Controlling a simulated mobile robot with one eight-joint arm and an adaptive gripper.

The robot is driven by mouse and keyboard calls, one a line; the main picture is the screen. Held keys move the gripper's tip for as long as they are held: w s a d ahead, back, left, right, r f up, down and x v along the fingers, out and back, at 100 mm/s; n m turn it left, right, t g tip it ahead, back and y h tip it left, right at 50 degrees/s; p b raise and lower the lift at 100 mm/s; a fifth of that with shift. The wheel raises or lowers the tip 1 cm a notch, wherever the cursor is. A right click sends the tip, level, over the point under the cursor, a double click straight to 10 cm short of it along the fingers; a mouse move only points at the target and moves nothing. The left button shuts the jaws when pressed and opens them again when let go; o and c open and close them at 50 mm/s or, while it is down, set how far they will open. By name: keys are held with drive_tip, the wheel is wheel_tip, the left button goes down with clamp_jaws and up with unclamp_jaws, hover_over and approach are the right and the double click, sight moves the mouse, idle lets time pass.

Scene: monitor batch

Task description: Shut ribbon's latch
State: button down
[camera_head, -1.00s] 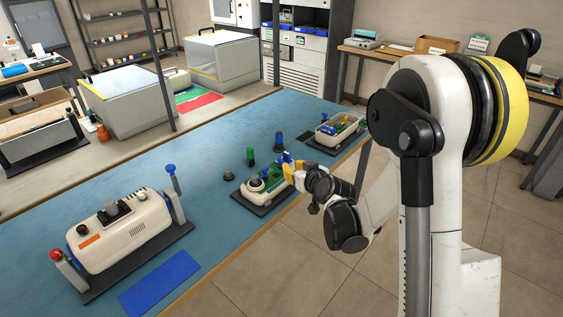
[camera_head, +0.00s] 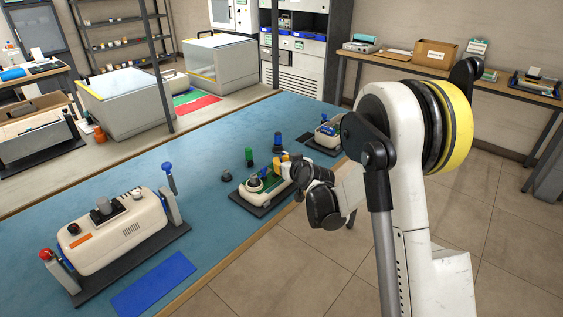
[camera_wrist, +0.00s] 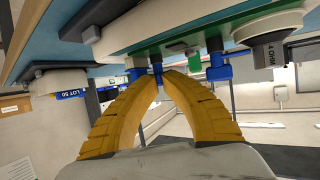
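An opened cream device with a green board (camera_head: 262,184) sits on a dark stand on the blue mat. My gripper (camera_head: 284,159) is at its far right end, its yellow fingers partly hidden by my wrist. In the wrist view the yellow fingertips (camera_wrist: 160,75) are drawn almost together just under the board's edge. A small blue part (camera_wrist: 157,70) shows at the tips; I cannot tell whether it is pinched. Another blue part, perhaps a latch (camera_wrist: 218,66), stands to the right, apart from the fingers. The ribbon itself is not clear to me.
A second device (camera_head: 327,133) stands behind my gripper. A green-topped peg (camera_head: 249,157), a blue-topped peg (camera_head: 278,142) and a dark knob (camera_head: 227,177) stand close by. A large cream device (camera_head: 115,235) and blue pad (camera_head: 153,284) are at front left. The mat between is clear.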

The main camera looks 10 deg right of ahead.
drive_tip(key=shift+s+a+f, duration=0.1)
idle(0.3)
drive_tip(key=shift+a+m+h, duration=0.15)
drive_tip(key=shift+m+h, duration=0.75)
drive_tip(key=shift+h, duration=0.2)
drive_tip(key=shift+m+h, duration=0.4)
drive_tip(key=c, duration=1.8)
unclamp_jaws()
drive_tip(key=v, duration=1.2)
drive_tip(key=shift+a, duration=0.2)
